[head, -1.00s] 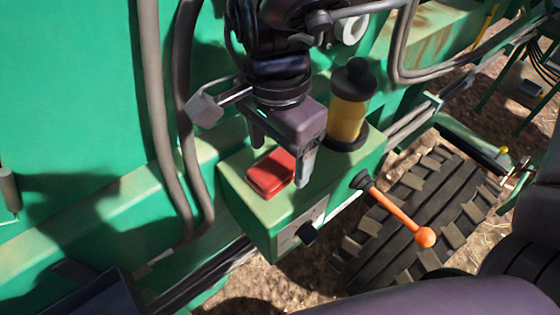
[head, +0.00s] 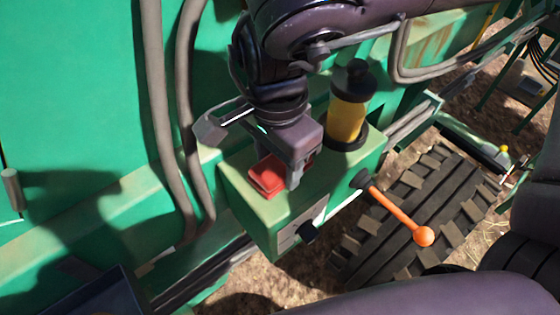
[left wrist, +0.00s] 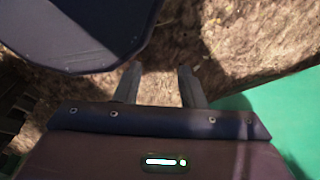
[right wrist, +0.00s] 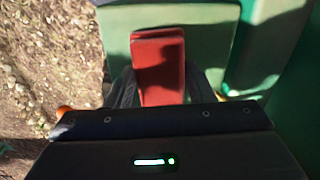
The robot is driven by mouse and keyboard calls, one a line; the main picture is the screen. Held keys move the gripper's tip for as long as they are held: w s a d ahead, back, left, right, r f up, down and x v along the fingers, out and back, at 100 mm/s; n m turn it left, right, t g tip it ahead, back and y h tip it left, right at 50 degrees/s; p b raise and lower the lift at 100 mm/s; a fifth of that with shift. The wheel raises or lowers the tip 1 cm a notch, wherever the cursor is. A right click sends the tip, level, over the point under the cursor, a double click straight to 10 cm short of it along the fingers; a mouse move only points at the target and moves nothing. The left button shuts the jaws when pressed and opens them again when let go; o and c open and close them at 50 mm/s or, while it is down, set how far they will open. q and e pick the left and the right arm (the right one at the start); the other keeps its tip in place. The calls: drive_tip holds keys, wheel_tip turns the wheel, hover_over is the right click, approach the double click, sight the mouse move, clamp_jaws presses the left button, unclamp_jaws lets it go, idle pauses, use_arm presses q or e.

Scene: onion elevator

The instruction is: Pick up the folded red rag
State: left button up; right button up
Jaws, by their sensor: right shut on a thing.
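The folded red rag (head: 267,177) lies on the flat top of the green box (head: 242,203). My right gripper (head: 284,170) is down over the rag and shut on it, with a finger on either side. In the right wrist view the rag (right wrist: 158,55) sits between the two fingers and reaches out past their tips. Part of the rag is hidden under the gripper in the head view. My left gripper (left wrist: 160,83) shows only in the left wrist view. Its fingers are apart with nothing between them, above brown ground.
A yellow jar with a black cap (head: 346,115) stands on the box behind the gripper. An orange-knobbed lever (head: 400,212) sticks out from the box's right side. Grey hoses (head: 158,110) run down the green wall. A large tyre (head: 430,220) is below right.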

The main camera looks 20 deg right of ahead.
sight(274, 165)
drive_tip(key=shift+r, duration=0.15)
drive_tip(key=shift+r+b, duration=0.4)
drive_tip(key=shift+r, duration=0.25)
drive_tip(key=shift+a+r+b, duration=0.3)
drive_tip(key=shift+r+b, duration=0.15)
drive_tip(key=shift+r, duration=0.4)
drive_tip(key=s+a+b, duration=0.2)
drive_tip(key=s+a, duration=0.1)
drive_tip(key=a, duration=0.5)
drive_tip(key=s+a+b, duration=0.1)
drive_tip(key=s+a, duration=0.2)
drive_tip(key=a, duration=0.5)
drive_tip(key=shift+a+b, duration=0.2)
drive_tip(key=shift+b, duration=0.2)
drive_tip(key=shift+r, duration=0.1)
